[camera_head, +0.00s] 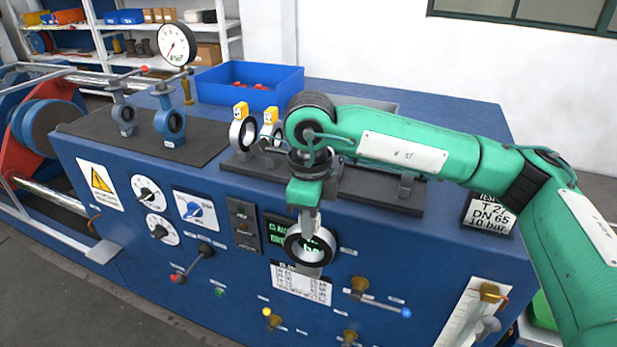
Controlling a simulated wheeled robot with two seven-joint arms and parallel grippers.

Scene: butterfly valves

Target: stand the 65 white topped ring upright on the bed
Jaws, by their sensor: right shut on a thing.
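My right gripper (306,205) hangs from the green arm, pointing down, and is shut on a ring (309,244). The ring is grey with a dark inner lining and hangs upright below the jaws, in front of the bench's control panel. Its upper end is hidden in the jaws, so I cannot tell the colour of its top. The dark bed (392,190) lies on the bench top behind the gripper, partly covered by my arm. The ring is apart from it. My left gripper is not in view.
Two yellow-topped rings (241,130) stand left of my wrist. A blue bin (250,83) is at the back. A sign (490,214) reading DN 65 is at right.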

